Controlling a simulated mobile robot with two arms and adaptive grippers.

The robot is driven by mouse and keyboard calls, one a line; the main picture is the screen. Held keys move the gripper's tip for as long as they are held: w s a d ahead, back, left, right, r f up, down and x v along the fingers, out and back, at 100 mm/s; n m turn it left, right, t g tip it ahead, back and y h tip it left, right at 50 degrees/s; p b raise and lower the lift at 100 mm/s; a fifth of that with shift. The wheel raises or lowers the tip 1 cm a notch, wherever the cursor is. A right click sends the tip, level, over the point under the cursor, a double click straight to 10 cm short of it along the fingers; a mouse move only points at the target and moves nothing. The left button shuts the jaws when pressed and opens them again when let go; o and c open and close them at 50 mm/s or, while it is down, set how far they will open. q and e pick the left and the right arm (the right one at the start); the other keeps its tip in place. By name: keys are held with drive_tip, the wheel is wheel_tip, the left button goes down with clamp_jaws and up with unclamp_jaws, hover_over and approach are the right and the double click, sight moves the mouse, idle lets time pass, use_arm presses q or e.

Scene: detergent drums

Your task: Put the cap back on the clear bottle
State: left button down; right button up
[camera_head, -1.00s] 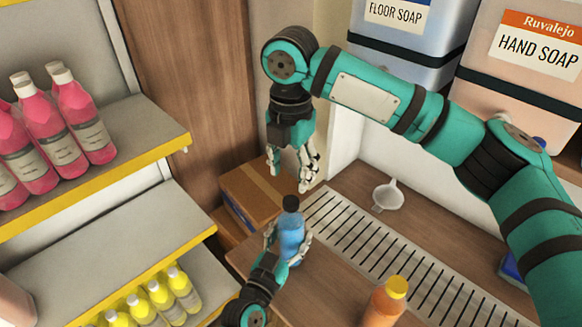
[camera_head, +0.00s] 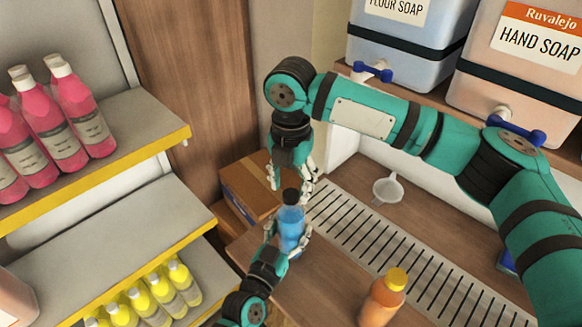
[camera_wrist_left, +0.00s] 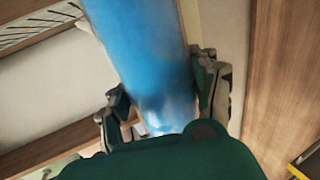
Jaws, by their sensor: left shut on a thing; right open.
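The clear bottle (camera_head: 291,222), filled with blue liquid, stands upright near the shelf's front edge. It also shows large in the left wrist view (camera_wrist_left: 150,65). My left gripper (camera_head: 291,238) is shut around its body; its fingers (camera_wrist_left: 163,105) lie on both sides of it in the wrist view. The black cap (camera_head: 291,196) is at the top of the bottle's neck; I cannot tell whether it is screwed tight. My right gripper (camera_head: 290,188) points down, open, with its fingertips on either side of the cap, apparently apart from it.
An orange bottle with a yellow cap (camera_head: 383,298) stands at front right. A white funnel (camera_head: 388,190) lies beyond the slatted drain grate (camera_head: 385,245). A cardboard box (camera_head: 246,187) is behind left. Soap drums (camera_head: 405,50) stand at the back. Shelves with pink and yellow bottles are left.

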drive_tip(key=shift+f, duration=1.2)
